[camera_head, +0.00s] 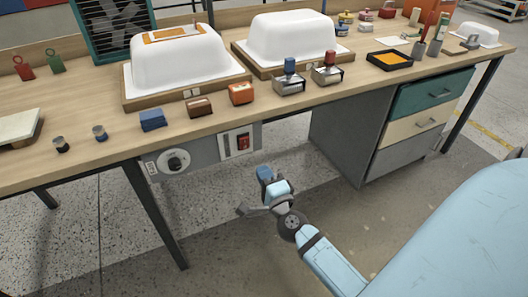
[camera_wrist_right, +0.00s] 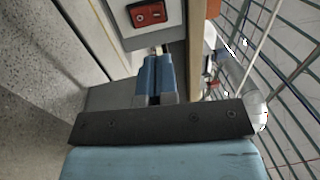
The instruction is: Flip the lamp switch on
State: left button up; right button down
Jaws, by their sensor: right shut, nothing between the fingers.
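The red rocker switch (camera_head: 243,142) sits on a grey panel (camera_head: 207,152) under the front edge of the workbench. It also shows at the top of the right wrist view (camera_wrist_right: 148,14). My right gripper (camera_head: 264,174) is below and a little right of the switch in the head view, apart from it. Its two blue fingers (camera_wrist_right: 153,72) are shut together and empty in the right wrist view, pointing toward the panel's lower edge. No lamp can be made out. My left gripper is not in view.
A round dial (camera_head: 175,160) sits left of the switch on the same panel. The workbench (camera_head: 80,100) carries two white tub shells (camera_head: 178,58) (camera_head: 290,38), stamps and small blocks. A drawer cabinet (camera_head: 395,120) stands under the bench to the right. The floor below the panel is clear.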

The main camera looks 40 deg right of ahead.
aim_at(245, 140)
jog(key=x, duration=1)
jog(key=shift+w+p, duration=0.35)
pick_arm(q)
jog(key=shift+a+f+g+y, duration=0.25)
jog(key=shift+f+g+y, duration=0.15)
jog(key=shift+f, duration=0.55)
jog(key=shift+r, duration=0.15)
